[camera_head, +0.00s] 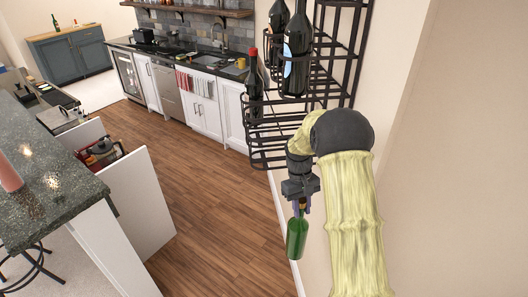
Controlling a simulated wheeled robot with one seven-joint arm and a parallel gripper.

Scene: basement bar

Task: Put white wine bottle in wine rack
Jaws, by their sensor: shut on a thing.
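My gripper (301,205) is shut on the neck of a green bottle (297,239), which hangs upright below it, clear of the floor. The label of this bottle does not show. The black metal wine rack (267,158) is fixed to the wall on the right, above and behind my gripper. Dark bottles stand in it: one with a red top (254,85) at the left, and two more (298,50) higher up. The right part of the lower rack is hidden behind my arm.
A dark stone counter (60,180) stands at the left, with an open white drawer or door (140,205) beside it. Kitchen cabinets (205,105) with a sink run along the back. A blue cabinet (72,58) is far left. The wooden floor (215,215) between is clear.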

